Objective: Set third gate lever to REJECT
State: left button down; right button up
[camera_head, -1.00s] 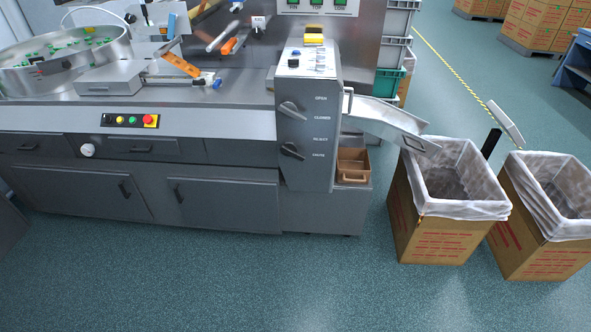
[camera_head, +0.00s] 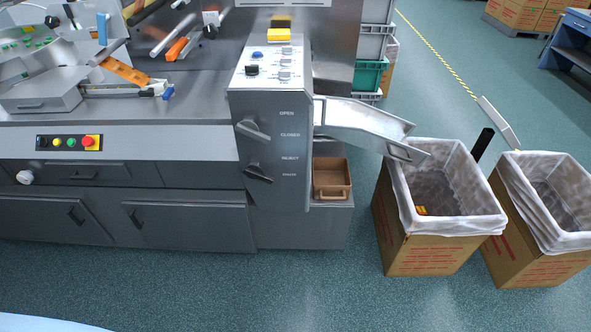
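The grey control column (camera_head: 272,205) stands at the right end of the machine. Its front carries two dark levers. The upper lever (camera_head: 252,129) is beside the OPEN and CLOSED labels. The lower lever (camera_head: 258,172) is beside the REJECT label (camera_head: 290,158) and another label below it that is too blurred to read. Both levers slant down to the right; I cannot tell which label the lower one is set to. Small switches (camera_head: 285,62) sit on the column's sloped top. Neither of my grippers is in view.
A metal chute (camera_head: 365,125) slopes from the column to a lined carton (camera_head: 425,250), which holds a small orange item (camera_head: 421,210). A second lined carton (camera_head: 530,265) stands to its right. A brown bin (camera_head: 332,178) sits beside the column. The floor in front is clear.

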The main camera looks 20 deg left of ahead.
aim_at(252, 172)
jog(key=u, duration=0.25)
jog(key=i, duration=0.85)
jog(key=u, duration=0.4)
